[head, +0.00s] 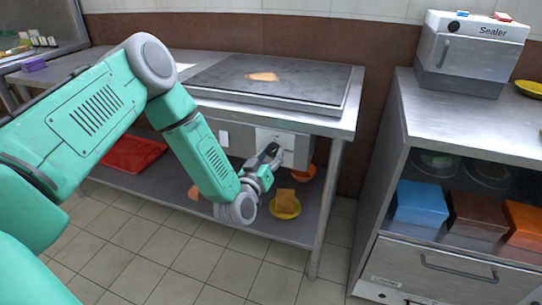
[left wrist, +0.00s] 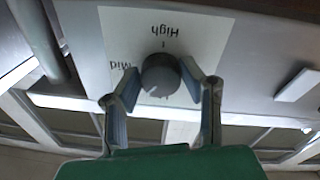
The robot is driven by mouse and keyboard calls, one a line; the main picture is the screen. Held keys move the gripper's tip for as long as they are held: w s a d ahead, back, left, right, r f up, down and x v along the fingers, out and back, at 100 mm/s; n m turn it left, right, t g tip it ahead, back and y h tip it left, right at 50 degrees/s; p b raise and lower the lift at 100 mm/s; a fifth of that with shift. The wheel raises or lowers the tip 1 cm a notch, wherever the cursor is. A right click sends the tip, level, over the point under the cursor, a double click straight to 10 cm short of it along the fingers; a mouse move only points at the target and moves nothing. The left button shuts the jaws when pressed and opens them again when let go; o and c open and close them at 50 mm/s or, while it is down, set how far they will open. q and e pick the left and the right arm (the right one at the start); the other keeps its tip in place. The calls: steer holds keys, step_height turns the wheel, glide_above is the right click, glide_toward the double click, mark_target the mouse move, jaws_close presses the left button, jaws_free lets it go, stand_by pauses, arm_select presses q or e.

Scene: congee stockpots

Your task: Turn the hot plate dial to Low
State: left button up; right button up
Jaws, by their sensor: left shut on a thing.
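The hot plate (head: 225,85) is a dark flat slab on top of a steel counter. Its white label plate (head: 264,133) is on the front panel. In the left wrist view, the round grey dial (left wrist: 160,76) sits on the label (left wrist: 205,38), which reads High and Mid upside down. My left gripper (left wrist: 161,82) is shut on the dial, one finger on each side. In the head view my left gripper (head: 272,155) reaches the panel from the front and hides the dial. The Low mark and the dial's setting are not readable. My right gripper is not in view.
A brown piece of food (head: 262,76) lies on the hot plate. The lower shelf holds a red tray (head: 132,152) and a yellow plate (head: 285,211) with bread. A light switch-like plate (head: 223,138) is left of the label. A sealer (head: 465,55) stands on the right counter.

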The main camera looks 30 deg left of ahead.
arm_select(q)
steer(key=n, duration=0.5)
steer(key=shift+w+r+y, duration=0.15)
steer(key=shift+r+y, duration=0.2)
steer(key=shift+y, duration=0.05)
steer(key=shift+a+n+y+b, duration=0.15)
steer(key=shift+n+y+b, duration=0.3)
steer(key=shift+n, duration=1.55)
steer(key=o, duration=1.1)
steer(key=shift+c, duration=0.2)
steer(key=shift+o, duration=0.4)
steer(key=shift+f, duration=0.15)
steer(key=shift+s+f, duration=0.15)
steer(key=shift+s, duration=0.05)
steer(key=shift+s, duration=0.25)
steer(key=v, duration=1.1)
steer(key=shift+s, duration=0.2)
